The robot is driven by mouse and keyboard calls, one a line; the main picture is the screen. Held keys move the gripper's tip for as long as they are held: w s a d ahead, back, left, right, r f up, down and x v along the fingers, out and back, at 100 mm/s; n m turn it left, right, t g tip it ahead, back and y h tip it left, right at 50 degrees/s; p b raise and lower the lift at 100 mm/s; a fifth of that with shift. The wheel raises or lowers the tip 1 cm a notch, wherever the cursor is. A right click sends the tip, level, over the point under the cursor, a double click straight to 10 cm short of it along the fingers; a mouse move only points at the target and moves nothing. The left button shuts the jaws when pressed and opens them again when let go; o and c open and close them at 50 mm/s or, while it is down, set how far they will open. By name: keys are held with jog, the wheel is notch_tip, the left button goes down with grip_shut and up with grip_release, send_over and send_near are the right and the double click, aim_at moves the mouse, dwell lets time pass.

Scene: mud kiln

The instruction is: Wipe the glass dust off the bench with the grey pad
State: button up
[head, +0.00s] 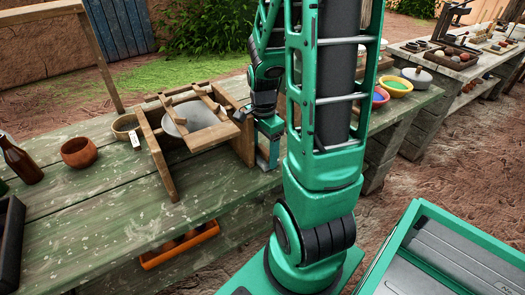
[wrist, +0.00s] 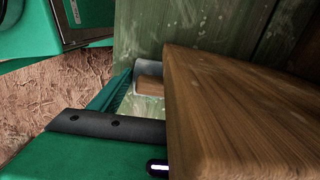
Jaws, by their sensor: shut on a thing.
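My gripper (head: 268,152) is low at the right end of the green bench (head: 110,205), close beside a wooden frame (head: 172,150). In the wrist view my gripper (wrist: 132,86) is shut on the grey pad (wrist: 148,68), which has a pale wooden part. The pad is at the bench surface; I cannot tell whether it touches. The frame's brown board (wrist: 235,110) hides much of the pad and one finger. Pale flecks mark the bench boards; I cannot tell glass dust from worn paint.
The wooden frame holds a grey bowl (head: 192,117). A tan bowl (head: 126,127), a brown bowl (head: 79,152) and a brown bottle (head: 20,160) stand to the left. Coloured bowls (head: 396,86) stand beyond my arm. The bench's front left is mostly clear.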

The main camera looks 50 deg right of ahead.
jog(key=shift+w+a, duration=0.15)
jog(key=shift+a, duration=0.75)
jog(key=shift+w+a+r, duration=0.1)
jog(key=shift+w+r, duration=0.15)
jog(key=shift+r, duration=0.75)
jog(key=shift+c, duration=0.4)
jog(key=shift+r+n, duration=0.3)
jog(key=shift+r, duration=1.65)
jog(key=shift+c, duration=0.9)
jog(key=shift+s, duration=0.1)
jog(key=shift+r, duration=0.1)
